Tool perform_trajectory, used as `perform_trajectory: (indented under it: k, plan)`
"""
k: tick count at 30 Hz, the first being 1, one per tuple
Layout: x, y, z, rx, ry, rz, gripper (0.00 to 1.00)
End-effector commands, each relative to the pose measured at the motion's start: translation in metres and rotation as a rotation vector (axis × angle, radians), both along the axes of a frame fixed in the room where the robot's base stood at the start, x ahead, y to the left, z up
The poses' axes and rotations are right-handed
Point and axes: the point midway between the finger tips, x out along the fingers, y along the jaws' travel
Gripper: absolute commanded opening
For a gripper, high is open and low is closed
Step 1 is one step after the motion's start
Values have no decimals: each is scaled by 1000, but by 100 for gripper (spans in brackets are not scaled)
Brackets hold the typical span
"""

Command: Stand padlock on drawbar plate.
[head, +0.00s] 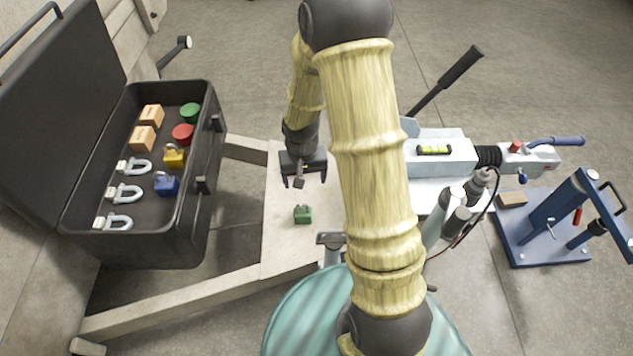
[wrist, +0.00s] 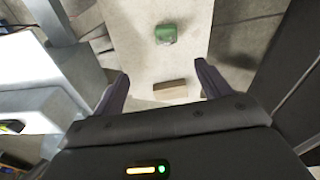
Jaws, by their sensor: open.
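A small green padlock (head: 303,214) is on the pale drawbar plate (head: 280,240) and appears upright, though its shackle is hard to make out. It also shows in the wrist view (wrist: 166,33), beyond my fingertips. My gripper (head: 300,183) is open above the plate, on the far side of the green padlock and apart from it. In the wrist view my gripper (wrist: 162,80) has its fingers spread, with a small brown block-like piece (wrist: 176,88) showing between them; I cannot tell whether it touches them. A yellow padlock (head: 174,156) and a blue padlock (head: 166,184) are in the toolbox.
The open black toolbox (head: 207,150) at left also holds shackles (head: 125,194), wooden blocks (head: 143,138), and red and green round pieces. The coupling (head: 450,160) with a spirit level is right of my arm. A blue stand (head: 550,225) is at far right.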

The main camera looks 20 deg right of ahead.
Motion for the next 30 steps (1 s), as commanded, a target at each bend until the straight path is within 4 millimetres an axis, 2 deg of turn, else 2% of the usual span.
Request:
perform_trajectory:
  k: [1, 6, 12, 15, 21, 30]
  plan:
    - [-8, 0, 19, -6, -18, 18, 76]
    - [-39, -1, 68, -13, -62, 77, 76]
    - [-83, 3, 112, -8, -116, 146, 76]
    - [-102, 5, 126, -1, -139, 174, 76]
    - [-119, 7, 135, 6, -155, 200, 76]
    - [-118, 7, 135, 6, -155, 199, 76]
